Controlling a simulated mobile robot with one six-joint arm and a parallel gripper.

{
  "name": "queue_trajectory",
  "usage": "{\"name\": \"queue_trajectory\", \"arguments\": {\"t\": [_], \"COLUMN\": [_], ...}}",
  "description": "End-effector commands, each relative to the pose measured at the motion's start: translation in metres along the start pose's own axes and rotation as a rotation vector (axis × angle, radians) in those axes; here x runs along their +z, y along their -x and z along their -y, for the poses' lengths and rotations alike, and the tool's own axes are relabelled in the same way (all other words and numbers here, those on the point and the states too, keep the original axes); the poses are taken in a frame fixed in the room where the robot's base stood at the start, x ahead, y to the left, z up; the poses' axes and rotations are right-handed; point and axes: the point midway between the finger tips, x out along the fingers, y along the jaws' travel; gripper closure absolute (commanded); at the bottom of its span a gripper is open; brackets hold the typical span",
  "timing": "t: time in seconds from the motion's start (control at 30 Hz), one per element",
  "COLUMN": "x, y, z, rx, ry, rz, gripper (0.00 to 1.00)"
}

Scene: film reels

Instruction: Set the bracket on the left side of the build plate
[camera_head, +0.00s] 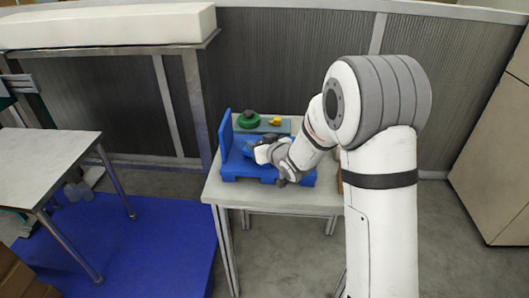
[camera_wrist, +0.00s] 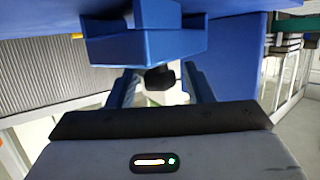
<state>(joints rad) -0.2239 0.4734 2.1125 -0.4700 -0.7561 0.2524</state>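My gripper (camera_head: 258,152) reaches in over the blue structure on the small table; in the wrist view its two fingers (camera_wrist: 160,84) stand apart. A small dark piece (camera_wrist: 160,77) shows between or just beyond them; I cannot tell whether it touches either finger. A blue box-like part (camera_wrist: 145,45) is just past the fingertips. A flat grey-teal plate (camera_head: 264,126) lies behind the blue structure, with a green round piece (camera_head: 248,118) on its left and a yellow piece (camera_head: 275,121) nearer its right. I cannot clearly identify the bracket; my wrist hides part of the blue structure.
The blue structure (camera_head: 240,171) has an upright panel at its left and takes up much of the white table (camera_head: 232,193). The table's front strip is clear. Another table (camera_head: 45,158) stands at the left, over a blue floor mat (camera_head: 150,240). A panelled wall is behind.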

Motion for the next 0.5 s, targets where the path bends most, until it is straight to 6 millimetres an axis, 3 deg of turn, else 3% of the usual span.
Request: {"name": "queue_trajectory", "arguments": {"t": [0.5], "x": [0.0001], "y": [0.0004], "z": [-0.0003], "rx": [0.001], "ry": [0.0], "rz": [0.0], "gripper": [0.96]}}
